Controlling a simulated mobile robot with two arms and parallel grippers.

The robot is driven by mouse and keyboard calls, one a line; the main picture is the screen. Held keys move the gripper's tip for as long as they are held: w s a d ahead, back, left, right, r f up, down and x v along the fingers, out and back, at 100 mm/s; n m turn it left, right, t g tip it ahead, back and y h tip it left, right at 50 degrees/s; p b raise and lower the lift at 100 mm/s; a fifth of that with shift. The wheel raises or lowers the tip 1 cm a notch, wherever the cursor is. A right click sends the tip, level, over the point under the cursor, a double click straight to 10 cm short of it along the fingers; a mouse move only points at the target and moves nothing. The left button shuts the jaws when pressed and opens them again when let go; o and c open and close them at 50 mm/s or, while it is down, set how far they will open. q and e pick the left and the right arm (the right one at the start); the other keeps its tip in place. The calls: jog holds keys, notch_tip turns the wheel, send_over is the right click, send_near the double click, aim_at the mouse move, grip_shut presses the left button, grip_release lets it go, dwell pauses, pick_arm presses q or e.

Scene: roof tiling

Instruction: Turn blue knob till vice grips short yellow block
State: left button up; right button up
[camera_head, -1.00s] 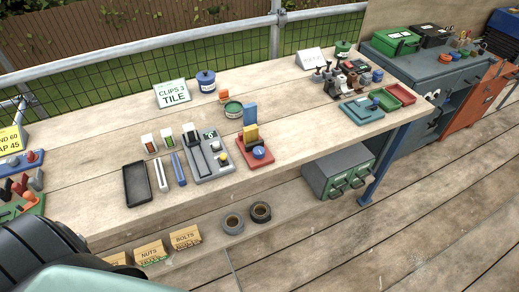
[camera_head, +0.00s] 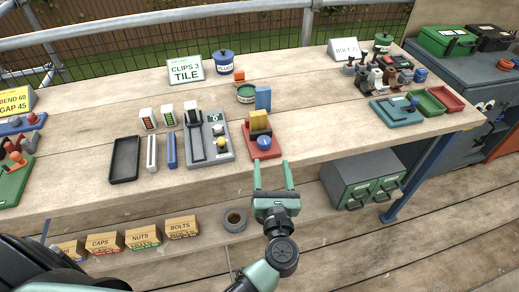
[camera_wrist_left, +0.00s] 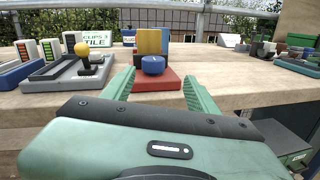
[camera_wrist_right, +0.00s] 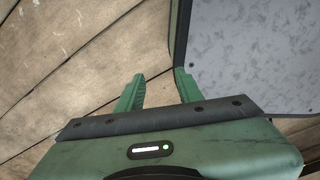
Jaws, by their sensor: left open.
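The small vice has a red base (camera_head: 262,153) and stands near the front edge of the bench. Its round blue knob (camera_head: 264,141) faces me. A yellow block (camera_head: 259,121) stands upright behind the knob; whether the jaws touch it I cannot tell. A taller blue block (camera_head: 263,98) stands just behind. My left gripper (camera_head: 272,177) is open and empty, in front of the vice. In the left wrist view the knob (camera_wrist_left: 153,65) shows between the fingertips, beyond them and apart from them. My right gripper (camera_wrist_right: 158,76) is open and empty over floor boards, beside a grey panel.
A grey device (camera_head: 209,147) with a lever and yellow ball stands left of the vice. A black tray (camera_head: 125,160) lies further left. A green tin (camera_head: 246,94) is behind. The bench right of the vice is clear up to a teal device (camera_head: 396,111).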

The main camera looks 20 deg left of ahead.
aim_at(265, 146)
pick_arm(q)
jog(key=w+a, duration=0.1)
jog(key=w+a+r+n+p, duration=0.1)
jog(key=shift+w+a, duration=0.2)
jog(key=shift+w, duration=0.2)
jog(key=x, duration=0.3)
jog(key=shift+w+a+f+p, duration=0.1)
jog(key=shift+w+p, duration=0.15)
jog(key=shift+p, duration=0.15)
jog(key=shift+w+a, duration=0.15)
jog(key=shift+w, duration=0.15)
jog(key=shift+f, duration=0.1)
pick_arm(e)
jog(key=shift+s+a+r, duration=0.45)
jog(key=shift+r, duration=0.3)
pick_arm(q)
jog(key=shift+c, duration=1.2)
grip_shut()
pick_arm(e)
jog(key=shift+d, duration=0.25)
